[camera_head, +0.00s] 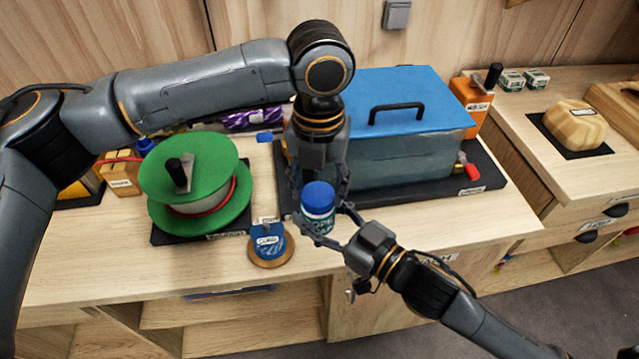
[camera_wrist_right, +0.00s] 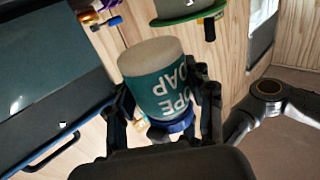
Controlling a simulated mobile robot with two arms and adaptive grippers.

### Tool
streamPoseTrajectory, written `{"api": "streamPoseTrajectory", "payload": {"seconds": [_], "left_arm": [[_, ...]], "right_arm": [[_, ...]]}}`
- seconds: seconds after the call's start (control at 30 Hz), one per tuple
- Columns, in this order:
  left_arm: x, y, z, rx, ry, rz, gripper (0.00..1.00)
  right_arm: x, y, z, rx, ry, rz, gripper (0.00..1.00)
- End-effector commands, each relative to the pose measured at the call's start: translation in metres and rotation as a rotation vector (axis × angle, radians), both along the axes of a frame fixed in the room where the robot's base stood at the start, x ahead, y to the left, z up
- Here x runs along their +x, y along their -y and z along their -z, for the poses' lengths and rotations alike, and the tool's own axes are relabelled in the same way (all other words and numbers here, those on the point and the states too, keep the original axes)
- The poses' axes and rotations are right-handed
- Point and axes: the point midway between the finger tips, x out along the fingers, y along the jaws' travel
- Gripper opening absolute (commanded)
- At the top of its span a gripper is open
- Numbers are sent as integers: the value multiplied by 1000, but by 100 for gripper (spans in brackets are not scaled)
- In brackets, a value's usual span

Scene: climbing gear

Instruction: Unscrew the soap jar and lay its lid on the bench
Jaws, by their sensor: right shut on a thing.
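The soap jar (camera_head: 318,222) is pale with a teal label and a blue lid (camera_head: 319,194) on top. My right gripper (camera_head: 328,232) is shut on the jar body from the front right. In the right wrist view the jar (camera_wrist_right: 160,82) appears upside down between the fingers, its bare base facing up the picture and the blue lid (camera_wrist_right: 175,126) low in the picture, partly hidden. My left gripper (camera_head: 321,188) points down from above, its fingers spread either side of and behind the lid. Contact with the lid cannot be seen.
A green reel (camera_head: 190,170) stands left on the bench (camera_head: 90,250). A blue item on a round wooden base (camera_head: 268,245) sits near the front edge. A blue-lidded tank (camera_head: 410,95) is behind right. Bare bench lies to the jar's right and front left.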

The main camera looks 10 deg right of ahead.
Motion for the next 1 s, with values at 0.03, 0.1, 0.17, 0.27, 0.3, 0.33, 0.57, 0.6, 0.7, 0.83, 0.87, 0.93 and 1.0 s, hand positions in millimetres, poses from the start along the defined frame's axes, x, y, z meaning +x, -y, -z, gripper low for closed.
{"api": "streamPoseTrajectory", "payload": {"seconds": [0.03, 0.1, 0.17, 0.27, 0.3, 0.33, 0.57, 0.6, 0.7, 0.83, 0.87, 0.93, 1.0], "left_arm": [[-1, 2, 0, -6, -2, 4, 28], [-2, 3, 0, -7, -3, 4, 14], [-2, 3, 0, -7, -3, 5, 12], [-3, 4, 0, -9, -4, -9, 12], [-3, 4, 0, -10, -5, -34, 12], [-3, 4, 0, -11, -5, -61, 12], [-2, 6, 0, -14, -8, -475, 12], [-2, 6, 0, -14, -9, -557, 12], [-2, 6, -1, -14, -8, -762, 12], [-1, 6, -1, -13, -9, -1030, 12], [-1, 7, -1, -13, -8, -1092, 12], [-1, 7, -1, -12, -9, -1237, 12], [0, 6, -1, -12, -7, -1382, 12]], "right_arm": [[0, -1, -2, 3, 4, -2, 0], [0, -1, -2, 3, 4, -3, 0], [-1, -1, -2, 4, 5, -3, 0], [-1, -1, -2, 4, 5, -4, 0], [-1, -1, -2, 5, 5, -4, 0], [-1, -2, -2, 5, 5, -4, 0], [-1, -2, -3, 5, 6, -6, 0], [-1, -2, -3, 6, 7, -6, 0], [-2, -3, -3, 7, 7, -7, 0], [-2, -3, -4, 8, 8, -8, 0], [-2, -3, -4, 8, 8, -8, 0], [-2, -3, -4, 8, 8, -9, 0], [-3, -4, -4, 9, 8, -10, 0]]}}
